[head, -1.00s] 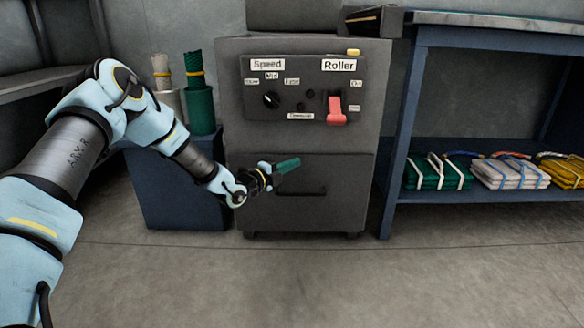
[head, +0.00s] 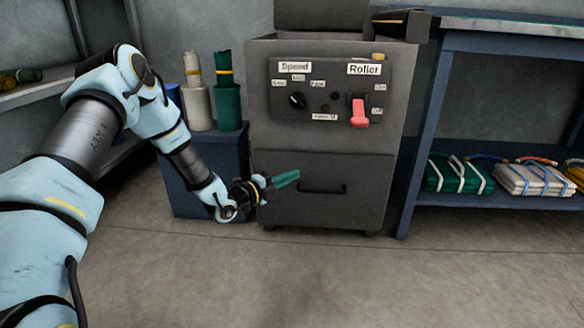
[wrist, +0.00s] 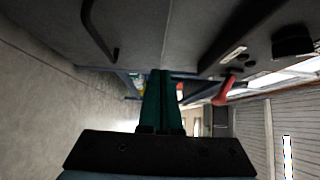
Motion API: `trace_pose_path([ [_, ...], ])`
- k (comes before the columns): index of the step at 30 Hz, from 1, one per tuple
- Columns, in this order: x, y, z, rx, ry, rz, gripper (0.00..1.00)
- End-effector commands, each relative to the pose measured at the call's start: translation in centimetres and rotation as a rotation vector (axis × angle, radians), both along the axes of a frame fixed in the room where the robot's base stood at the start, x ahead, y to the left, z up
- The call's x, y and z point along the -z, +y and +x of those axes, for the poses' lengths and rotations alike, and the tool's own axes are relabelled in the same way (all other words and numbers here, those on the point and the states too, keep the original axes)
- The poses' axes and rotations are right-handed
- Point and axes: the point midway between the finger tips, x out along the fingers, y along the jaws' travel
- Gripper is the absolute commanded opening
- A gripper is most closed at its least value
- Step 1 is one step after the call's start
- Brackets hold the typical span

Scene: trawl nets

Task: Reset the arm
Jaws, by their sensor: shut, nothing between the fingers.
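My gripper (head: 286,180) is in front of the lower left part of the grey machine (head: 262,130), near its drawer handle (head: 322,188). Its green fingers are together with nothing between them. In the wrist view my gripper (wrist: 163,75) shows its fingers closed side by side, pointing away from the camera. The arm reaches in from the left of the head view, bent at the elbow.
The machine's panel has a red Roller switch (head: 358,112) and a black Speed knob (head: 297,100). Net rolls (head: 228,90) stand on a blue cabinet (head: 205,165) at left. A blue bench (head: 425,130) with folded nets (head: 458,175) stands at right. The front floor is clear.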

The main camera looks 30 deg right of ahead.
Motion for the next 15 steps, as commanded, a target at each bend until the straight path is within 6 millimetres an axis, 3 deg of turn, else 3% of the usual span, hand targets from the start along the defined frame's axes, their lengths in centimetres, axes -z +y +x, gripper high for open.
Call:
trace_pose_path([
  [7,0.0,0.5,0.1,-0.003,0.002,0.004,0.0],
  [10,-0.6,1.2,1.1,-0.03,0.037,0.046,0.0],
  [13,-1.5,3.4,3.4,-0.109,0.136,0.148,0.0],
  [15,-2.3,6.2,5.5,-0.209,0.249,0.242,0.0],
])
